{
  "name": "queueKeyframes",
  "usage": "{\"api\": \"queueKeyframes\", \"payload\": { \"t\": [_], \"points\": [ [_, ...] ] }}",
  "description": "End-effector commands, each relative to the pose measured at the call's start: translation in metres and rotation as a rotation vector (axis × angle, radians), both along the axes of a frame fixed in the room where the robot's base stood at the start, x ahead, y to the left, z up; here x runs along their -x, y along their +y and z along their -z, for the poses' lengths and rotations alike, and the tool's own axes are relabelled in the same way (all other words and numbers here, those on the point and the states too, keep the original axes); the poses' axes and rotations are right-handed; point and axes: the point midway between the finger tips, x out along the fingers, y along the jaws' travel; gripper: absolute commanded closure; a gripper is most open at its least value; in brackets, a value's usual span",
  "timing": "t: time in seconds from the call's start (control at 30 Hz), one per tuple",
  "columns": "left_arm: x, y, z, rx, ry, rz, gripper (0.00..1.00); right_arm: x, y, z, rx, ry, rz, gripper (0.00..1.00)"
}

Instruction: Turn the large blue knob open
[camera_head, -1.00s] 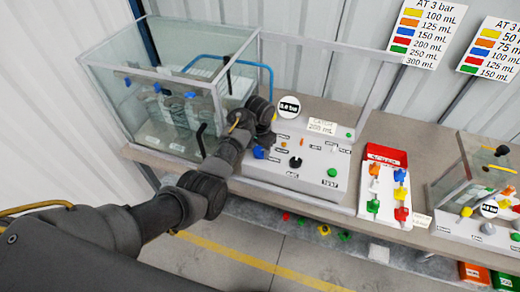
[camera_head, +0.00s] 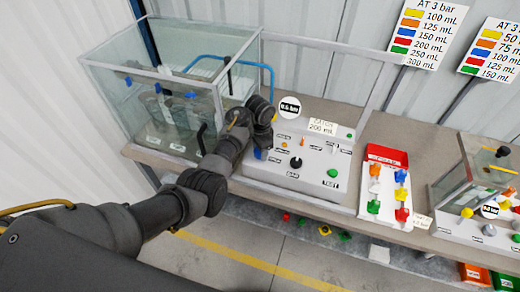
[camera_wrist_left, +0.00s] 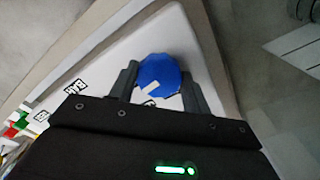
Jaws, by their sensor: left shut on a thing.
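The large blue knob (camera_wrist_left: 158,72) is on the left end of the white pump panel. In the left wrist view it sits between the two fingers of my left gripper (camera_wrist_left: 160,88), which is shut on it. A white mark shows on the knob's near side. In the head view the left gripper (camera_head: 262,140) hangs over the panel's left end. Only a bit of the blue knob (camera_head: 258,154) shows beneath it; the rest is hidden. My right gripper is out of view.
A glass tank (camera_head: 170,90) with bottles inside stands left of the panel, close to my arm. The panel (camera_head: 310,178) carries a round gauge (camera_head: 289,107), a black knob (camera_head: 296,162) and a green button (camera_head: 333,172).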

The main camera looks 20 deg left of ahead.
Motion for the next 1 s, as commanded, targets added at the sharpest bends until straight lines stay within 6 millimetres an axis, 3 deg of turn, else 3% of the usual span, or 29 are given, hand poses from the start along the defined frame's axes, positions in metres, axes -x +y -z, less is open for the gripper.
{"api": "queueKeyframes", "payload": {
  "t": [0.27, 0.3, 0.43, 0.77, 1.0],
  "points": [
    [-0.0004, 0.0002, -0.0005, 0.0, -0.001, -0.001, 0.75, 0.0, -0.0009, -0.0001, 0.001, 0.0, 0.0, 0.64],
    [-0.0004, 0.0003, -0.0005, 0.0, -0.001, -0.001, 0.48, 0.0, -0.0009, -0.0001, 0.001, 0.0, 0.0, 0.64],
    [-0.0004, 0.0002, -0.0004, 0.0, -0.001, -0.002, 0.31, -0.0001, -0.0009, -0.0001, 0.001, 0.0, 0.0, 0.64],
    [-0.0001, 0.0001, -0.0001, 0.0, 0.0, -0.016, 0.3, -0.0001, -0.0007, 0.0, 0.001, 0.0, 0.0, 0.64],
    [0.0009, -0.0011, 0.0001, -0.001, -0.001, -0.261, 0.3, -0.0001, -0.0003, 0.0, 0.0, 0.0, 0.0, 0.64]
  ]
}}
